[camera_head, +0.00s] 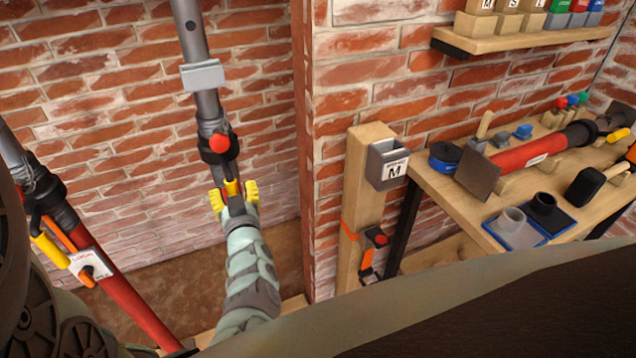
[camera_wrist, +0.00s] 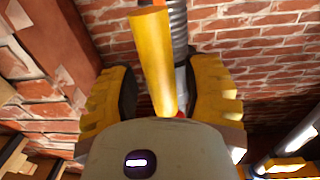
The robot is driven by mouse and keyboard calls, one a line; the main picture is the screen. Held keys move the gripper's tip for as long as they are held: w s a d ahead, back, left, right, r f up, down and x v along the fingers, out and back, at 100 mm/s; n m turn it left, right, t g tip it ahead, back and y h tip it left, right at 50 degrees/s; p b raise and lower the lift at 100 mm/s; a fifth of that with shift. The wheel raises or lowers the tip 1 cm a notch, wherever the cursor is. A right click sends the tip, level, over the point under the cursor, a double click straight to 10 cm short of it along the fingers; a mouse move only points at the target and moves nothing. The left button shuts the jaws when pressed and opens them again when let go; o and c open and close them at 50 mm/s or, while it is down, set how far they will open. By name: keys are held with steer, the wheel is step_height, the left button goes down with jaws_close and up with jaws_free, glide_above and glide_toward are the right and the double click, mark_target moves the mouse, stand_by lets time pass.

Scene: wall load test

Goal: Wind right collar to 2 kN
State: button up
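The right prop (camera_head: 207,108) is a grey threaded pole leaning at a slight tilt before the brick wall. Its dark collar (camera_head: 208,158) carries a red knob (camera_head: 219,143). A yellow handle (camera_head: 232,187) sticks out below the collar and also shows large in the wrist view (camera_wrist: 151,60). My gripper (camera_head: 234,197) has its yellow fingers spread on either side of this handle. In the wrist view, my gripper (camera_wrist: 160,98) shows gaps between both fingers and the handle. A blank-looking grey plate (camera_head: 203,75) sits higher on the pole; no reading is legible.
The left prop (camera_head: 130,305) has a red lower tube, a yellow handle (camera_head: 50,249) and a white tag (camera_head: 92,263). A workbench (camera_head: 450,200) with tools fills the right.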

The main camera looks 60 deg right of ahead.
steer(key=shift+o, duration=0.5)
steer(key=v, duration=1.2)
